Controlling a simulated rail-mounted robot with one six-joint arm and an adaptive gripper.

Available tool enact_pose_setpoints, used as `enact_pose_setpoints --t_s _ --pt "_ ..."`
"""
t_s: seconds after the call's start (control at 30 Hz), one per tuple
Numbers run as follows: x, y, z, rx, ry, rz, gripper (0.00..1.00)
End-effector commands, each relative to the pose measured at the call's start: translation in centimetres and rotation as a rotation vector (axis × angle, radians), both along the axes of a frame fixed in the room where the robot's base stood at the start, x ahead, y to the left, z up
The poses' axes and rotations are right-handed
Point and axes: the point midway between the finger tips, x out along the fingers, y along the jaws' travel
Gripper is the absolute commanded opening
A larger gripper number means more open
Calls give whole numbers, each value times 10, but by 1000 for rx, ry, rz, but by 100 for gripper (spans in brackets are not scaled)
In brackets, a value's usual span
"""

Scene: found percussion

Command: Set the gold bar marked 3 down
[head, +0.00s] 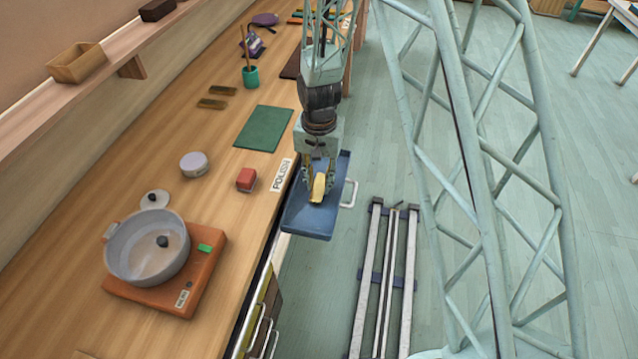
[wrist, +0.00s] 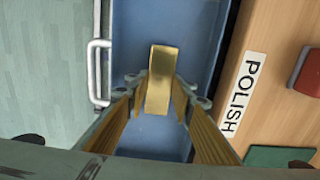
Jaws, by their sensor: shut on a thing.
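A gold bar (head: 318,187) is between the fingers of my gripper (head: 319,178), which is shut on it. In the wrist view the gold bar (wrist: 160,78) sticks out beyond the fingertips of my gripper (wrist: 161,93). It is over the blue tray (head: 307,225), which also shows in the wrist view (wrist: 200,30). I cannot read a number on the bar, and I cannot tell whether it touches the tray floor.
Two darker gold bars (head: 213,104) lie on the bench by the green mat (head: 264,129). A POLISH label (head: 281,175) and a red block (head: 246,179) are beside the tray. A grey pot (head: 148,249) stands on an orange burner (head: 190,290). The tray has a white handle (head: 350,193).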

Motion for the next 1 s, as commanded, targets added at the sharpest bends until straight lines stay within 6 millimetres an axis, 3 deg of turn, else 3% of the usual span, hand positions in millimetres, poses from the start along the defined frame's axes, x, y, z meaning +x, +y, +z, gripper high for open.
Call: enact_pose_setpoints --t_s 0.53,0.57,0.67,1.0 --pt "0 0 -5 0 0 0 2" --pt "0 0 -4 0 0 0 25" --pt "0 0 -4 0 0 0 34" --pt "0 0 -4 0 0 0 36"
